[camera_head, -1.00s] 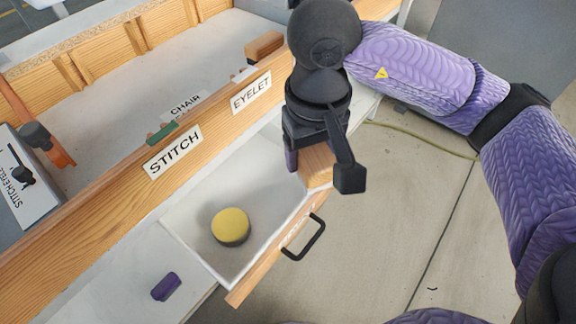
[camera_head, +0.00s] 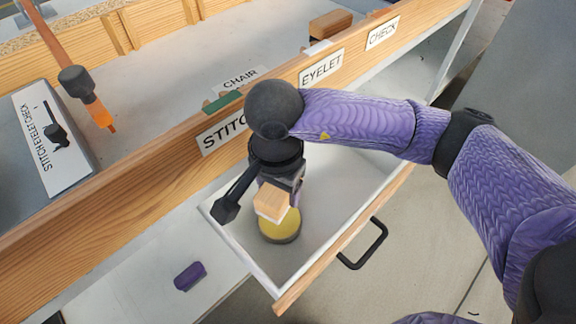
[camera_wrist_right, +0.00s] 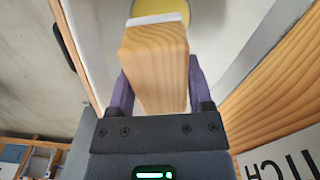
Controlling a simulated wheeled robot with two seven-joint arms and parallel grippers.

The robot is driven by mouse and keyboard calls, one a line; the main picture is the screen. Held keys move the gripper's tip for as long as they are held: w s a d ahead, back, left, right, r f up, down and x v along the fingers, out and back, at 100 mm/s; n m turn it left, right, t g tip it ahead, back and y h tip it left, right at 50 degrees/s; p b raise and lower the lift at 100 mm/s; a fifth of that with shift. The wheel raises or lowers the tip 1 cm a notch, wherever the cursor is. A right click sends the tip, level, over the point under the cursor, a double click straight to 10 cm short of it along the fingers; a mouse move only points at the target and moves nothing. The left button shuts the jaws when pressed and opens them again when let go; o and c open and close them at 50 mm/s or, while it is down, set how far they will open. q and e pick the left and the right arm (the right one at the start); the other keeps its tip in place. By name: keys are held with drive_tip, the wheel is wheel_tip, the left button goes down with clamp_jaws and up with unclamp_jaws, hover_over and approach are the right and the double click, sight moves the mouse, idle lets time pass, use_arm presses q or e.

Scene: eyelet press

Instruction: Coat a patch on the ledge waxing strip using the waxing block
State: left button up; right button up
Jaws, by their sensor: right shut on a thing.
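My right gripper (camera_head: 277,190) is shut on a light wooden block (camera_head: 271,203), which looks like the waxing block. In the right wrist view the block (camera_wrist_right: 155,65) sits between my two purple fingers (camera_wrist_right: 160,90) and has a white layer at its far end. A round yellow-topped tin (camera_head: 280,226) stands in the open drawer under the block. The yellow top (camera_wrist_right: 165,10) also shows just beyond the white end. I cannot tell whether they touch. A green strip (camera_head: 222,101) lies on the ledge above the STITCH label; I cannot tell which surface is the waxing strip. My left gripper is not in view.
The white drawer (camera_head: 240,250) is open, with a black handle (camera_head: 365,246) on its front. A purple piece (camera_head: 190,276) lies on the surface left of it. Another wooden block (camera_head: 330,25) is at the back ledge. A STITCH EYELET CHECK box (camera_head: 50,130) stands at left.

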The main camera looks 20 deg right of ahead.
drive_tip(key=shift+w+a+f, duration=0.1)
drive_tip(key=shift+a+f, duration=0.05)
drive_tip(key=shift+f, duration=0.2)
wheel_tip(320, 180, down, 5)
drive_tip(key=b, duration=0.3)
drive_tip(key=shift+f+b, duration=0.3)
drive_tip(key=shift+b, duration=0.15)
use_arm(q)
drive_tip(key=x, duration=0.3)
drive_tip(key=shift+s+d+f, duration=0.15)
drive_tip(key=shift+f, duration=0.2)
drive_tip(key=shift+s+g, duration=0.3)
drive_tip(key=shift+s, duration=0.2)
use_arm(e)
drive_tip(key=shift+f, duration=0.25)
use_arm(q)
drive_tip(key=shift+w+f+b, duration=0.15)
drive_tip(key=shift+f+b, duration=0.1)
drive_tip(key=shift+b, duration=0.05)
use_arm(e)
drive_tip(key=shift+f, duration=0.2)
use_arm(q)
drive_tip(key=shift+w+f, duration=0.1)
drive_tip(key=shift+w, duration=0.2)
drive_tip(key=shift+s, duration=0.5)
use_arm(e)
drive_tip(key=shift+f, duration=0.1)
